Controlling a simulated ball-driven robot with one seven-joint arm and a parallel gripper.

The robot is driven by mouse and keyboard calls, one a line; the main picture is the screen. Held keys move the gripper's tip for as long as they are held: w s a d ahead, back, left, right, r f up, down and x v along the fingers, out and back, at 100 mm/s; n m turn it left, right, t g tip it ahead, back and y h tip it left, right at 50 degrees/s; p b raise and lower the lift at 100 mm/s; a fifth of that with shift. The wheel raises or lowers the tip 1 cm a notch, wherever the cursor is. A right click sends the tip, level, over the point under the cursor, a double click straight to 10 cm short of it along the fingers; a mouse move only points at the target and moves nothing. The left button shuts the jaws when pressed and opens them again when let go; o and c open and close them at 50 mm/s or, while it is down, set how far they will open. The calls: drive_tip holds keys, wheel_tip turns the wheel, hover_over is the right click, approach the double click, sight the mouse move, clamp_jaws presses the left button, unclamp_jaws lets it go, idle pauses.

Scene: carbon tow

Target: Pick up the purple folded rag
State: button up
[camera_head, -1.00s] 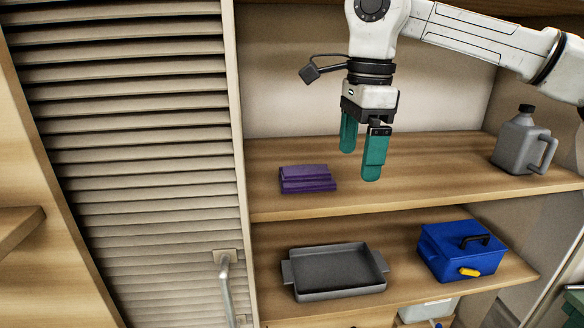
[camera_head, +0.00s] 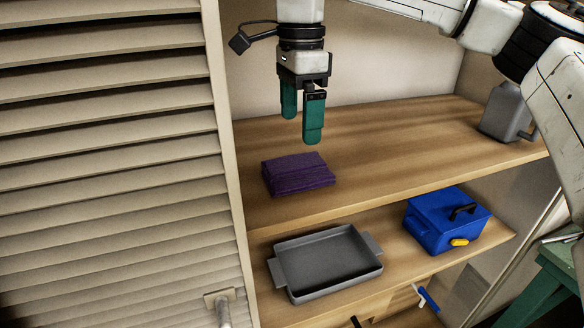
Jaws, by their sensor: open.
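The purple folded rag (camera_head: 298,174) lies on the upper wooden shelf, near its left end and close to the louvred door. My gripper (camera_head: 301,122) points down with its two green fingers apart and nothing between them. In the picture the fingertips are just above the rag, with a gap between them and it. How far the fingers are from the rag in depth is hard to tell.
The louvred door (camera_head: 110,150) stands left of the rag. A grey jug (camera_head: 504,112) is at the shelf's right end, partly hidden by my arm. Below are a grey tray (camera_head: 325,262) and a blue box (camera_head: 445,222). The shelf between rag and jug is clear.

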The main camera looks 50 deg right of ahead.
sight(296, 166)
wheel_tip(296, 166, down, 4)
drive_tip(key=shift+r, duration=0.15)
drive_tip(key=shift+a+f+p, duration=0.2)
drive_tip(key=shift+f+p, duration=0.3)
drive_tip(key=shift+f, duration=0.9)
drive_tip(key=shift+a+f+p, duration=0.15)
drive_tip(key=shift+f+p, duration=0.3)
drive_tip(key=shift+f, duration=0.9)
drive_tip(key=c, duration=0.8)
